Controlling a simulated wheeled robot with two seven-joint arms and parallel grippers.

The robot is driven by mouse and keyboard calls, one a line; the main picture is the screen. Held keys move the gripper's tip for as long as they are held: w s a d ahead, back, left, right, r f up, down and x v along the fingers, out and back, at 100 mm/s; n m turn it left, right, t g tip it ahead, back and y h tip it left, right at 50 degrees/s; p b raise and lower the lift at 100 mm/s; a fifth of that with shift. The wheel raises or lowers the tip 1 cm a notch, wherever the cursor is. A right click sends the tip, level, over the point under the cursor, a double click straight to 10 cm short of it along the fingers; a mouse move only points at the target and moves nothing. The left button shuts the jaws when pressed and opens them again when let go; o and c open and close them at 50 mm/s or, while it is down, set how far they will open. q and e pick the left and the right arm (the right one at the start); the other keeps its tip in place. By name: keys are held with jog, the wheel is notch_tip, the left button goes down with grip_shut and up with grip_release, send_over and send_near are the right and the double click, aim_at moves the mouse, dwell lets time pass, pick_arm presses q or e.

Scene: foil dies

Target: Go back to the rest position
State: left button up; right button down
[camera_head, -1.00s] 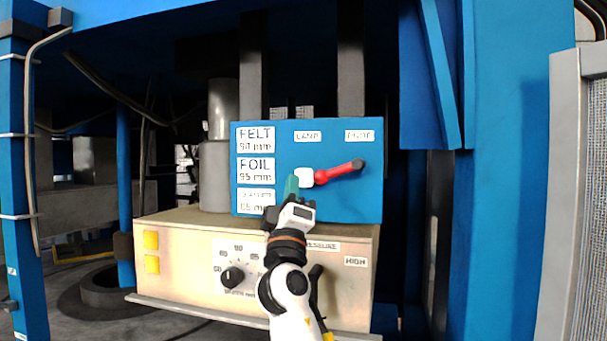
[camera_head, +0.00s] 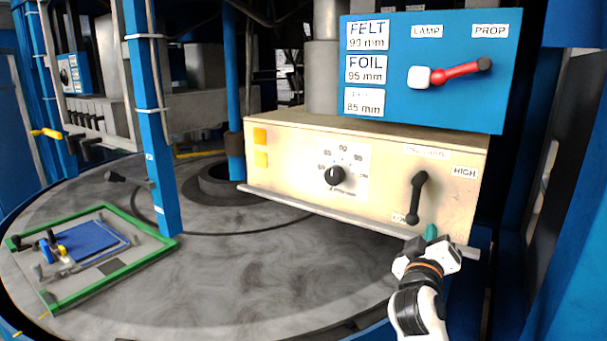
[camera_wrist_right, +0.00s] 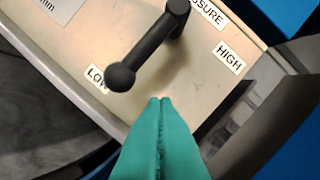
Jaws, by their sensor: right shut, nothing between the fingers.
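My right gripper (camera_head: 431,232) is at the lower right edge of the cream control box (camera_head: 290,150) in the head view. Its teal fingers (camera_wrist_right: 160,105) are shut together with nothing between them. In the right wrist view they point at the box front, below the black pressure lever (camera_wrist_right: 150,50). The lever also shows in the head view (camera_head: 418,198), its knob down near the LOW label. A gap shows between the fingertips and the lever knob. My left gripper is not in view.
The blue panel (camera_head: 430,105) above carries a red lever (camera_head: 462,71) slanting up to the right. A round dial (camera_head: 334,176) sits on the box. A green-framed tray (camera_head: 120,277) lies on the grey round table (camera_head: 270,290). A blue post (camera_head: 160,150) stands at left.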

jog(key=s+f+m+g+y, duration=0.1)
jog(key=s+f+g+y, duration=0.15)
jog(key=s+f, duration=0.65)
jog(key=s+f+g+y, duration=0.2)
jog(key=s+f+g, duration=0.3)
jog(key=f, duration=0.9)
jog(key=s+a+f+g+y, duration=0.2)
jog(key=s+f, duration=0.1)
jog(key=s, duration=0.5)
jog(key=s+a+f+g+y, duration=0.1)
jog(key=s+f+g, duration=0.15)
jog(key=s, duration=0.55)
jog(key=s+a+f+g+y, duration=0.2)
jog(key=s+f, duration=0.2)
jog(key=s, duration=0.4)
notch_tip(320, 180, down, 26)
jog(key=s+g, duration=0.1)
jog(key=s+d+f+g, duration=0.1)
jog(key=s+d+f, duration=0.1)
jog(key=s+f, duration=1.4)
jog(key=shift+s+d+f+h, duration=0.15)
jog(key=shift+s+d+h, duration=0.2)
jog(key=shift+s+d, duration=0.05)
